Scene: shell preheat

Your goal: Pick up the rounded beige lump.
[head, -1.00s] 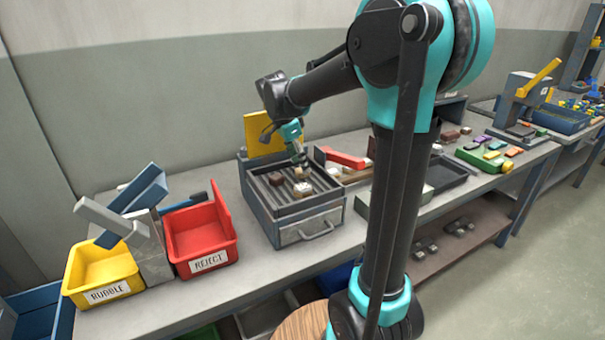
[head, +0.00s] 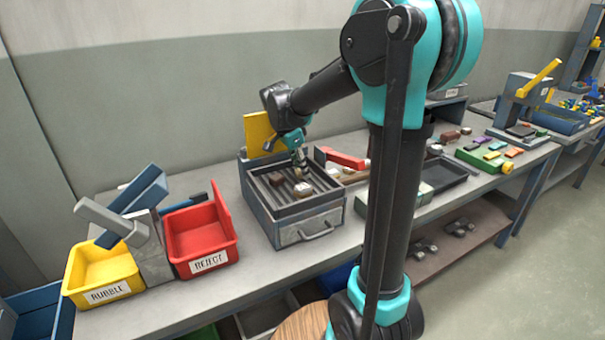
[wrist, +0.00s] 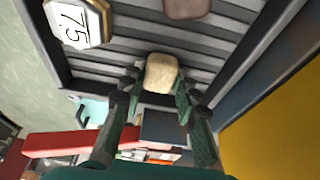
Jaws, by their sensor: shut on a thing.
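The rounded beige lump (wrist: 161,73) shows in the wrist view between the fingertips of my gripper (wrist: 157,88). My gripper is shut on it, with a finger at each side. In the head view my gripper (head: 301,169) points down over the back right of the ribbed tray (head: 306,207), and its fingers mostly hide the lump there. I cannot tell whether the lump still touches the ribs.
A brown block (head: 276,179) and a pale block (head: 302,189) marked 75 (wrist: 75,22) lie on the ribs nearby. A yellow panel (head: 259,131) stands behind the tray, a red piece (head: 343,159) to its right. Red (head: 206,262) and yellow (head: 105,292) bins stand left.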

